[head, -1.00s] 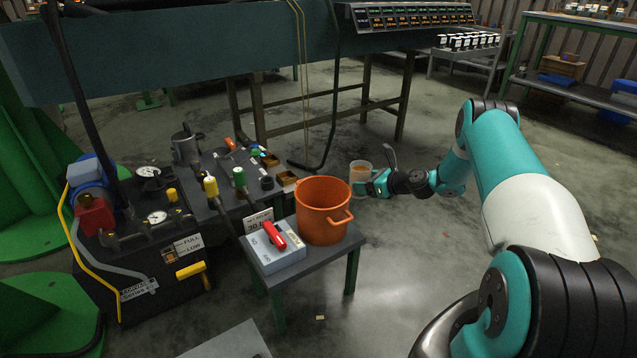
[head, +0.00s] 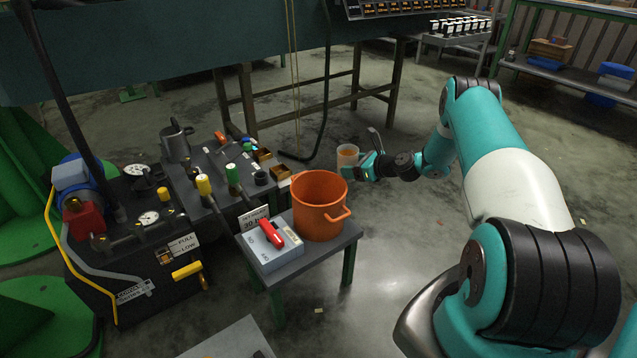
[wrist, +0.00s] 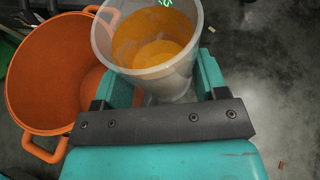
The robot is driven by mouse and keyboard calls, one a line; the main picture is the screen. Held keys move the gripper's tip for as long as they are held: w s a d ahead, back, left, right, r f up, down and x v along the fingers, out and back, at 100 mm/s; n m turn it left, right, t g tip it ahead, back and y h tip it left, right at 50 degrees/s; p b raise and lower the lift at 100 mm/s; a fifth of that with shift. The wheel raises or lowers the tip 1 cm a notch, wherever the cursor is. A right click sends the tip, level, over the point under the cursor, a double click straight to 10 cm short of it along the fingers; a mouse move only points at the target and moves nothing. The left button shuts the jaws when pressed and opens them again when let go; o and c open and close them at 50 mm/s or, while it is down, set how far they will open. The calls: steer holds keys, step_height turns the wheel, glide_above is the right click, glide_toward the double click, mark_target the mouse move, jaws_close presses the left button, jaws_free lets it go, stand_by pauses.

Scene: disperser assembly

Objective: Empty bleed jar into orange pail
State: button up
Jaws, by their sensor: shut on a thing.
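The bleed jar (head: 347,156) is a clear cup with amber liquid in it. My gripper (head: 362,166) is shut on it and holds it upright, or nearly so, in the air behind and right of the orange pail. In the wrist view the jar (wrist: 150,35) sits between the two teal fingers of my gripper (wrist: 158,85), with liquid inside. The orange pail (head: 318,208) stands on a small table and has side handles. It also shows in the wrist view (wrist: 40,75), left of the jar and below it. The pail's inside looks empty where visible.
The small table (head: 335,243) also bears a grey box with a red handle (head: 270,240). A dark pump unit (head: 130,245) with gauges, valves and hoses stands to the left. A large blue-green beam (head: 160,50) crosses behind. Floor right of the table is clear.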

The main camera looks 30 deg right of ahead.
mark_target(345, 157)
steer(key=r, duration=0.1)
steer(key=p, duration=0.1)
steer(key=r+p, duration=0.1)
steer(key=shift+a+r+n+h, duration=0.3)
steer(key=shift+r+n, duration=0.05)
steer(key=shift+n, duration=0.05)
steer(key=r+p, duration=0.1)
steer(key=a+r+n+p, duration=0.1)
steer(key=p, duration=0.1)
steer(key=shift+s+r+h, duration=0.1)
steer(key=shift+s+h, duration=0.05)
steer(key=shift+h, duration=0.25)
steer(key=shift+s+a+r+n+h+p, duration=0.15)
steer(key=shift+a+r+n+h+p, duration=0.2)
steer(key=shift+a+n+h+p, duration=0.3)
steer(key=shift+s+a+f+n+t+h, duration=0.1)
steer(key=shift+a+f+n+t+h, duration=0.15)
steer(key=shift+a+f+n+t, duration=0.35)
steer(key=shift+d+r+n+p, duration=0.1)
steer(key=shift+r+n+p, duration=0.15)
steer(key=shift+r+p, duration=0.15)
steer(key=shift+r+n+h, duration=0.15)
steer(key=shift+n+h, duration=0.15)
steer(key=shift+h, duration=0.1)
steer(key=shift+r, duration=0.15)
steer(key=shift+f+n+t+h+b, duration=0.4)
steer(key=shift+f+n+h+b, duration=0.3)
steer(key=shift+n+b, duration=0.5)
